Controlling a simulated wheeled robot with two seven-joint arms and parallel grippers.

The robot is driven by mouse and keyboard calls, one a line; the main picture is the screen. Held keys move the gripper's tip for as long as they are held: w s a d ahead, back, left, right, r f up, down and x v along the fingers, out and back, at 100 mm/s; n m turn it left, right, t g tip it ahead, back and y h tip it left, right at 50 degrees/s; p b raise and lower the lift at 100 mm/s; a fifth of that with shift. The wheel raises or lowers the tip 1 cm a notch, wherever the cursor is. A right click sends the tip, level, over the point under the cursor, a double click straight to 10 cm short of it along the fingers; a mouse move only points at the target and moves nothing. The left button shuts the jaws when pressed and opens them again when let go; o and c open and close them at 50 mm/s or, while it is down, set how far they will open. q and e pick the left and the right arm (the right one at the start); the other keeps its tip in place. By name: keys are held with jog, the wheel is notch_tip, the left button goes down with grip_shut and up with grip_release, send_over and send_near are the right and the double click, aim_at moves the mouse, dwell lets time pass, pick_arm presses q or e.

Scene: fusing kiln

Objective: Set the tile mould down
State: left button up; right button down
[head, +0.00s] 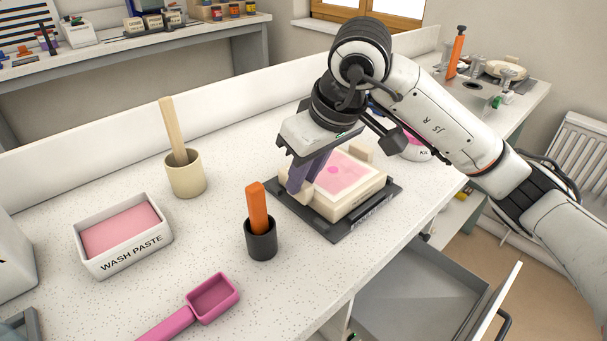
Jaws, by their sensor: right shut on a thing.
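The tile mould (352,203) is a cream square block with a pink fill in its top and small cream lugs at its sides. It is over a dark flat plate (283,217) with raised edges on the white speckled bench. It looks level, and I cannot tell whether it touches the plate or hangs just above it. My right gripper (301,186) reaches down from above and is shut on the lug at the mould's left side. Its fingers hide part of the mould's left and back edges. My left gripper is out of view.
A black cup (261,243) with an orange handle stands close to the plate's left. A cream pot (186,178) with a wooden handle, a WASH PASTE tub (125,254) and a pink scoop (207,299) are further left. An open drawer (430,293) juts out below the bench front.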

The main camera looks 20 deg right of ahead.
jog(key=c, duration=2)
grip_release()
jog(key=shift+f, duration=0.1)
jog(key=o, duration=0.4)
jog(key=shift+r, duration=0.4)
jog(key=p+v, duration=0.1)
jog(key=v, duration=1)
jog(key=shift+s+d+r, duration=0.1)
jog(key=shift+s+r, duration=0.1)
jog(key=shift+s, duration=0.05)
